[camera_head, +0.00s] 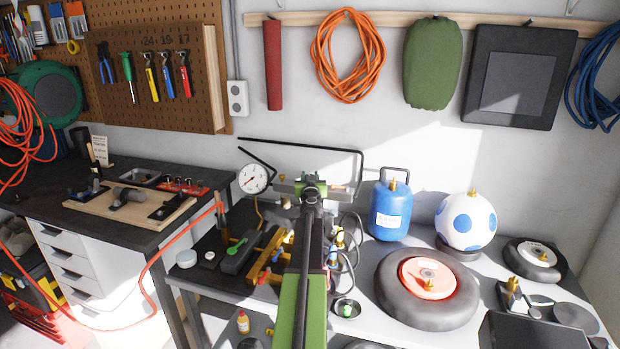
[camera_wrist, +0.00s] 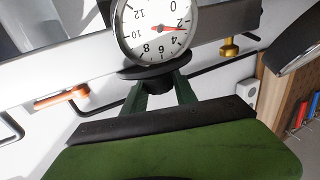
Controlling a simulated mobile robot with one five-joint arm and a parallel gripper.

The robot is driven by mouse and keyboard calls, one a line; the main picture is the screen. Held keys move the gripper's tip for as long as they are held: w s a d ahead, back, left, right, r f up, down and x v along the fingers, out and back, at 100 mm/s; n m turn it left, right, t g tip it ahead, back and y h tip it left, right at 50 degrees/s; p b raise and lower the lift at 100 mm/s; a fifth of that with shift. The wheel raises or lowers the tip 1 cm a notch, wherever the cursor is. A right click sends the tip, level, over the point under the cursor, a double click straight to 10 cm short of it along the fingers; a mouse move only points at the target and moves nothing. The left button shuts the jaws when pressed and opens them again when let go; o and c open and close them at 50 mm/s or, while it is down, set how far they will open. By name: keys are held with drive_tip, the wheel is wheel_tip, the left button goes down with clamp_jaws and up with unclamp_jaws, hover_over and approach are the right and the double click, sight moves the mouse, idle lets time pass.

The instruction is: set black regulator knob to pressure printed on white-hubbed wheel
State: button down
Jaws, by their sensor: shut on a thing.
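The pressure gauge (camera_wrist: 158,30) has a white face with a red needle, which points between 2 and 4 in the wrist view. In the head view the gauge (camera_head: 254,178) sits left of my gripper (camera_head: 308,188). The black regulator knob (camera_wrist: 158,73) lies just below the dial in the wrist view. My gripper's green fingers (camera_wrist: 160,92) are shut on it. The knob is hidden behind my arm in the head view. The white-hubbed wheel (camera_head: 536,256) lies at the far right of the bench; its print is too small to read.
A red-hubbed wheel (camera_head: 428,282), a blue tank (camera_head: 390,211) and a spotted white ball tank (camera_head: 466,222) stand right of my arm. A black pipe (camera_head: 300,146) runs behind the gauge. Hoses and small fittings crowd the bench beside my arm.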

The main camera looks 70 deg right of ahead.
drive_tip(key=shift+n+t+y, duration=0.7)
drive_tip(key=shift+n+t, duration=0.3)
drive_tip(key=shift+t, duration=0.4)
drive_tip(key=c, duration=1)
unclamp_jaws()
drive_tip(key=v, duration=1.7)
drive_tip(key=shift+s, duration=0.3)
